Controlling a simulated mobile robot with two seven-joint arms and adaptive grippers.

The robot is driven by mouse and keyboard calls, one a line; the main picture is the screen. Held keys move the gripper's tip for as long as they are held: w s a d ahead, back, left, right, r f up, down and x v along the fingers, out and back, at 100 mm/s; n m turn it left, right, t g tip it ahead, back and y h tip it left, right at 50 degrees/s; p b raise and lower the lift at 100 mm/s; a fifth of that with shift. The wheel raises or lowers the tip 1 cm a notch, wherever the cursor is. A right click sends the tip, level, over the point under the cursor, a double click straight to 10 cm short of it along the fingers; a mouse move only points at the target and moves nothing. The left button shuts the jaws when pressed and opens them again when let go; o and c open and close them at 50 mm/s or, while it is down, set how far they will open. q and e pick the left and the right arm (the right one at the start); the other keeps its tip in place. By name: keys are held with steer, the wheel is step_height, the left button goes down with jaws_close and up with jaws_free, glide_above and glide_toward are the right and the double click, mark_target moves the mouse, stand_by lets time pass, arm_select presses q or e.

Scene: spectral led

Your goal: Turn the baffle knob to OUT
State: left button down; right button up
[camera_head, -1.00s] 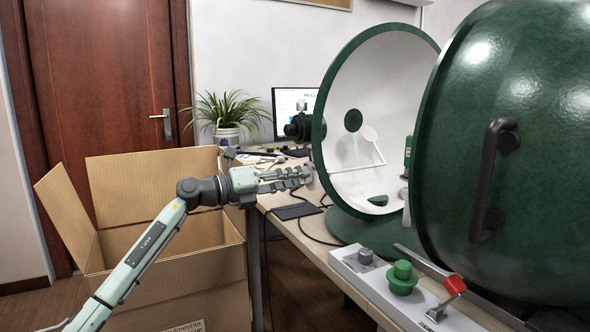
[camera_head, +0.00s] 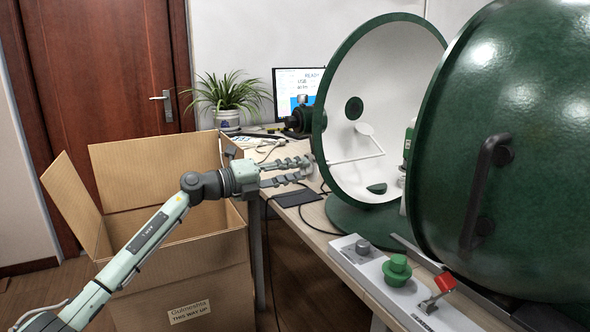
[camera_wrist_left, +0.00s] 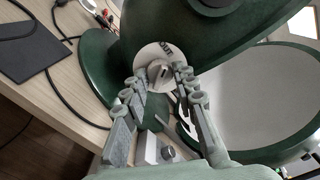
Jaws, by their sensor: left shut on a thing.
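The baffle knob (camera_wrist_left: 158,72) is a small grey grip on a round pale dial marked OUT, in the left wrist view. The dial sits on the outside of the green sphere half (camera_wrist_left: 205,35). In the head view this open half (camera_head: 322,100) has a white inside, and its knob is hidden there by the rim and fingers. My left gripper (camera_wrist_left: 161,78) has its fingertips on either side of the knob and is shut on it. In the head view my left gripper (camera_head: 309,168) reaches in from the left to the sphere's outer side. My right gripper is not in view.
A cardboard box (camera_head: 200,265) stands under my left arm. A control strip with a green knob (camera_head: 397,270) and a red-tipped lever (camera_head: 444,282) lies in front of the sphere. A monitor (camera_head: 290,88), plant (camera_head: 226,95) and cables are on the desk behind.

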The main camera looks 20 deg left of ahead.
arm_select(q)
steer(key=c, duration=1.2)
jaws_free()
steer(key=v, duration=1.2)
